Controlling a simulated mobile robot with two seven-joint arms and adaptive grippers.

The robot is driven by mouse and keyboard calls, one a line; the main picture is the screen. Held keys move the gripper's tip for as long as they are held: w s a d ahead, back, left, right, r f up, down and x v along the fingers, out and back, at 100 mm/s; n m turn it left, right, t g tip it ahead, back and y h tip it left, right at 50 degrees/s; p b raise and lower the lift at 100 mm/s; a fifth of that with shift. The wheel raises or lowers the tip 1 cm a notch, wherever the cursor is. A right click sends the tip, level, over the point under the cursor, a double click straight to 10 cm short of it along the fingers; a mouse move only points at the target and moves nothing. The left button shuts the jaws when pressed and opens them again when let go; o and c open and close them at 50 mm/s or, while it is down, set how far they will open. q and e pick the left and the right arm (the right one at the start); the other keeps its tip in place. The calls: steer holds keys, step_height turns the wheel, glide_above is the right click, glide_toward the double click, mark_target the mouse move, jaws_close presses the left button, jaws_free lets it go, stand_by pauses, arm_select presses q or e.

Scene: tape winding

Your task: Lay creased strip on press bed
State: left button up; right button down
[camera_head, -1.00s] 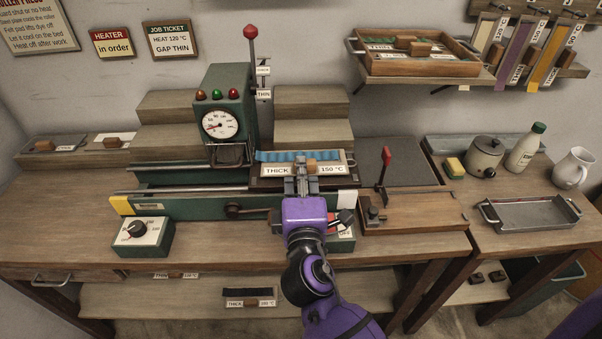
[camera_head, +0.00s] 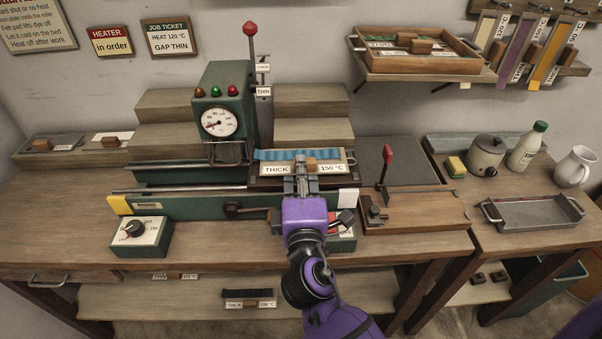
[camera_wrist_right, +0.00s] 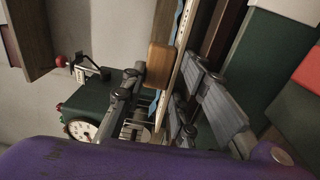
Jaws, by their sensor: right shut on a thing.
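A blue creased strip (camera_head: 300,155) lies along the top of a white holder labelled THICK 150 °C (camera_head: 335,167). My right gripper (camera_head: 302,172) is shut on the holder's wooden handle (camera_head: 311,165), which also shows between the fingers in the right wrist view (camera_wrist_right: 159,65). The holder is at the right part of the green press (camera_head: 223,110), near the front rail. Its contact with the bed below is hidden by my gripper and arm. My left gripper is not in view.
A wooden board with a red-handled lever (camera_head: 387,165) stands right of the press. A knob box (camera_head: 142,238) stands at the front left. A wooden tray (camera_head: 425,65) is on the wall shelf. A metal tray (camera_head: 532,212) lies on the right table.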

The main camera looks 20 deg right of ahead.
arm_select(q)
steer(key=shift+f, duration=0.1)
arm_select(e)
step_height(320, 180, down, 2)
steer(key=shift+s+d+f, duration=0.1)
steer(key=shift+s+f, duration=0.05)
steer(key=shift+f, duration=0.1)
steer(key=c, duration=1.6)
jaws_free()
steer(key=shift+o, duration=1.3)
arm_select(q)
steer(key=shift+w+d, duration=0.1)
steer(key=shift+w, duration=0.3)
arm_select(e)
steer(key=shift+o, duration=0.2)
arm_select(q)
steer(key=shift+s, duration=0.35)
arm_select(e)
steer(key=shift+r, duration=0.2)
